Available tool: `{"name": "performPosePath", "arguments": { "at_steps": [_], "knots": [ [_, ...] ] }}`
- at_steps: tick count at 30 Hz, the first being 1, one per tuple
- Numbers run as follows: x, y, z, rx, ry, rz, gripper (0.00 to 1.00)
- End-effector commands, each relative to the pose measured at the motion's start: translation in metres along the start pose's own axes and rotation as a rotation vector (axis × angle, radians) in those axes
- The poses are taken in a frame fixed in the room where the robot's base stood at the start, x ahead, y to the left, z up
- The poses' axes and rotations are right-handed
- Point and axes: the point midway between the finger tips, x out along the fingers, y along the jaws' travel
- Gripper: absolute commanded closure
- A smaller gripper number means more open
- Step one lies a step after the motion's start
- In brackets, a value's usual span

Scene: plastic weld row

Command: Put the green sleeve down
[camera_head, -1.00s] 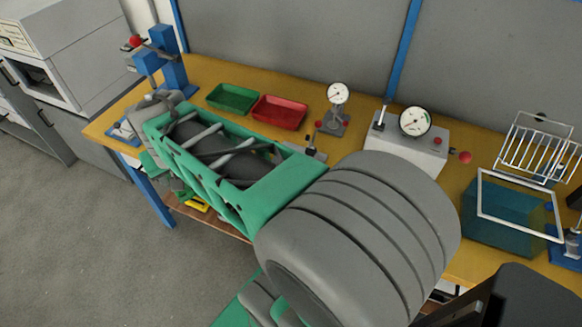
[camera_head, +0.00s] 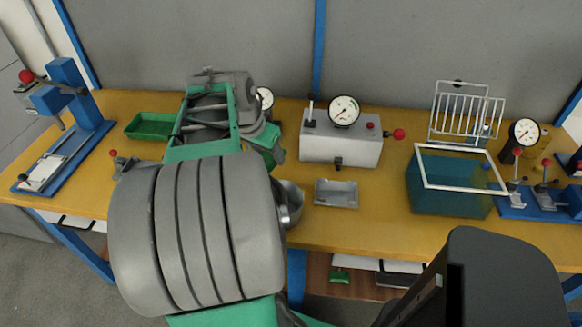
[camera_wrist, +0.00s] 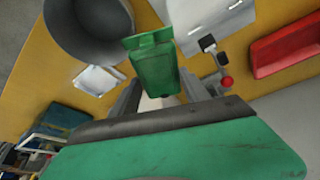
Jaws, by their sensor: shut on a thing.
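My gripper (camera_wrist: 156,92) is shut on a green piece, the green sleeve (camera_wrist: 155,66), in the wrist view. The sleeve is held above the yellow bench top (camera_wrist: 130,20). In the head view my arm reaches over the bench, and the gripper end (camera_head: 274,155) is near its middle, left of the white gauge box (camera_head: 340,148). There my arm hides much of the sleeve.
A green tray (camera_head: 150,126) lies at left beside a blue press (camera_head: 72,95). A small metal tray (camera_head: 336,193) and a grey pot (camera_head: 291,197) are near my gripper. A teal tank (camera_head: 450,190) stands at right. A red tray (camera_wrist: 285,46) shows in the wrist view.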

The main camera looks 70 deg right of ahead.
Motion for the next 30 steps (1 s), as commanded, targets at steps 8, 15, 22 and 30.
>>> {"name": "performPosePath", "arguments": {
  "at_steps": [8,15,22,30],
  "knots": [
    [0.058,0.005,-0.034,-0.001,-0.002,0.001,0.87],
    [0.087,0.006,-0.043,-0.004,0.000,-0.002,0.87],
    [0.122,0.007,-0.037,-0.005,-0.001,-0.001,0.87],
    [0.127,0.006,-0.035,-0.004,0.002,-0.003,0.87]
  ]
}}
